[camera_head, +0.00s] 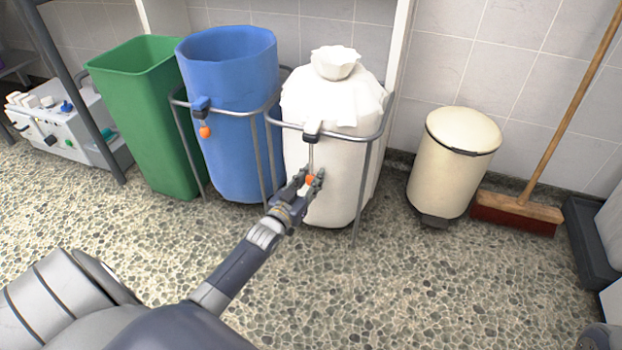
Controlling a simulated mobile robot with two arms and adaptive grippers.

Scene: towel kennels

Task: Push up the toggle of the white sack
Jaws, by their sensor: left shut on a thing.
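The white sack (340,185) hangs in a grey metal frame near the middle, its gathered top standing above the ring. My right gripper is not in view.
A blue sack (232,110) with its own orange toggle (205,132) stands left of the white one, then a green bin (150,120). A cream pedal bin (452,165) and a broom (518,212) stand to the right. The pebbled floor in front is clear.

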